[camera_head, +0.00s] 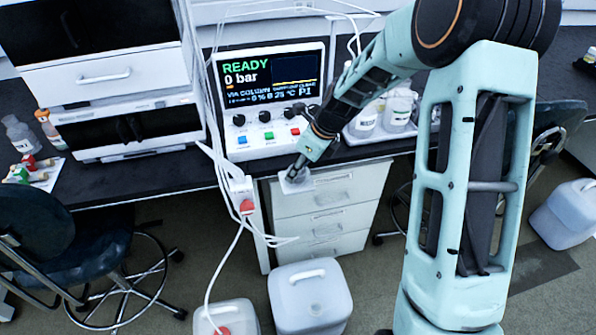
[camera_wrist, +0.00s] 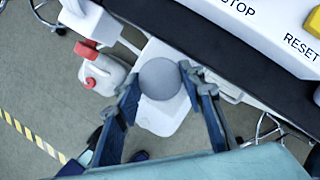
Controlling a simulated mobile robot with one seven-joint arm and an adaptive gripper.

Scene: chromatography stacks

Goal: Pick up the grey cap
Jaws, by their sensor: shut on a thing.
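The grey cap (camera_wrist: 159,79) is a round, flat-topped disc in the middle of the wrist view. My gripper (camera_wrist: 161,85) has its blue fingers on either side of it and is shut on it. In the head view my gripper (camera_head: 298,170) points down in front of the bench edge, with the light grey cap (camera_head: 295,184) at its tips. A white jug (camera_wrist: 165,118) lies behind the cap in the wrist view. In the head view this jug (camera_head: 310,298) stands on the floor, below and apart from the gripper.
A drawer cabinet (camera_head: 330,220) stands under the bench behind my gripper. A red-capped jug (camera_head: 227,318) is on the floor at the left. A control box (camera_head: 270,100) and white bottles (camera_head: 398,112) stand on the bench. White cables and a red-ended block (camera_head: 243,195) hang at the bench edge.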

